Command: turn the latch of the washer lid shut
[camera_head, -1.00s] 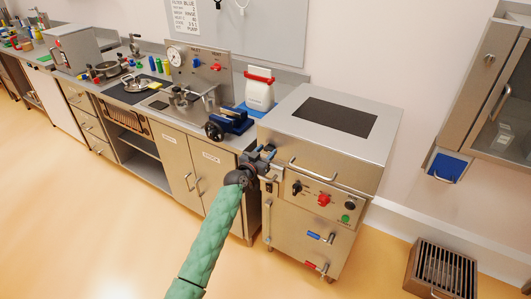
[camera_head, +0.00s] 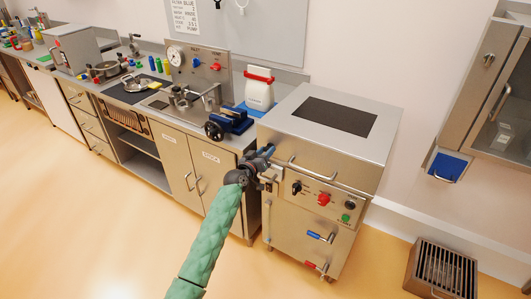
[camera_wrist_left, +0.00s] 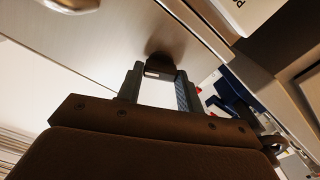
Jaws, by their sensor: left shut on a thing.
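The washer (camera_head: 318,145) is a steel cabinet with a lid (camera_head: 285,120) that has a dark window on top and a bar handle (camera_head: 306,168) on its front. The lid looks closed. My left gripper (camera_head: 267,154) is at the washer's left front corner, just under the lid's edge. In the left wrist view, the fingers (camera_wrist_left: 158,84) are shut on a small dark piece, which looks like the latch (camera_wrist_left: 160,62), against the steel face. In the head view, the gripper hides the latch, so its angle is hard to tell. My right gripper is out of view.
Below the lid is a panel with a red knob (camera_head: 323,199) and a green button (camera_head: 345,218). A blue vise-like tool (camera_head: 232,120) and a white jug (camera_head: 258,92) stand on the counter to the left. A floor grate (camera_head: 441,270) lies at right. The floor in front is clear.

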